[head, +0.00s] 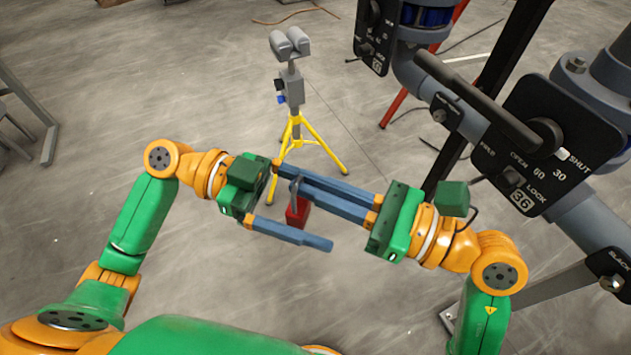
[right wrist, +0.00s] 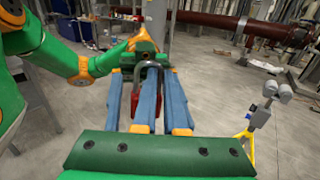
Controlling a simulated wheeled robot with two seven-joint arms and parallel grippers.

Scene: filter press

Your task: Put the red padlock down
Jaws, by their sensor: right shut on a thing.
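The red padlock (head: 297,212) hangs upright between my two facing grippers. Its grey shackle (right wrist: 148,62) arches over a finger of my right gripper in the right wrist view, where the red body (right wrist: 133,94) is partly hidden by blue fingers. My right gripper (head: 290,177) reaches in from the right and is shut on the padlock by its shackle. My left gripper (head: 352,222) reaches in from the left and is open, its fingers spread on either side of the padlock. The fingers of the two grippers overlap, so their contact with the padlock is partly hidden.
A yellow tripod (head: 297,140) with a grey two-headed device stands behind the grippers. At the right are grey pipes with a black plate (head: 545,145) marked OPEN, SHUT and LOCK and a dark handle (head: 480,100). The grey floor below the grippers is clear.

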